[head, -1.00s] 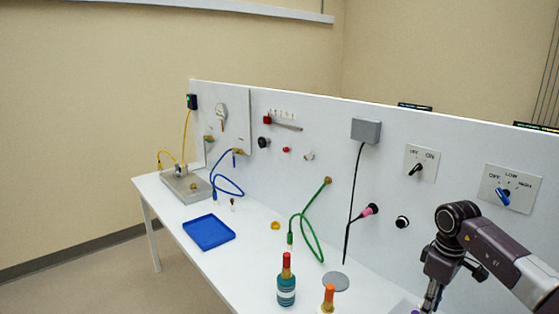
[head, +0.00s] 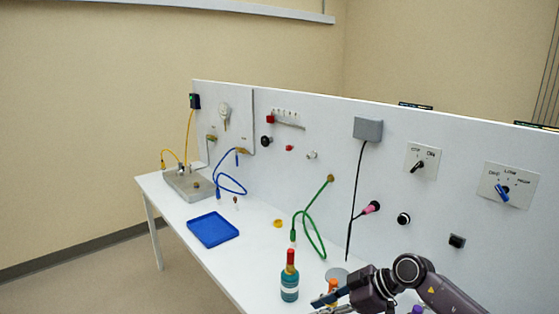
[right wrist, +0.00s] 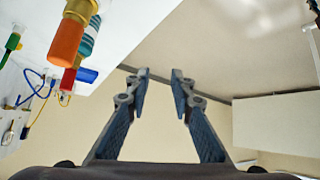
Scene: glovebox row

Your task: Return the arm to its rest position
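My right arm comes in from the lower right in the head view. Its gripper (head: 325,303) is near the table's front edge, beside the orange-capped bottle (head: 333,285), and partly hides it. In the right wrist view the two fingers (right wrist: 160,75) are apart with nothing between them. They point over the floor and wall, away from the table. The orange-capped bottle is close at the upper left there (right wrist: 70,38). My left gripper is in neither view.
A teal bottle with a red cap (head: 289,277) stands just left of my gripper. A blue tray (head: 213,243) lies farther left on the table (head: 262,262). Green (head: 308,222) and blue hoses (head: 222,180) hang from the upright panel (head: 300,170). The floor before the table is clear.

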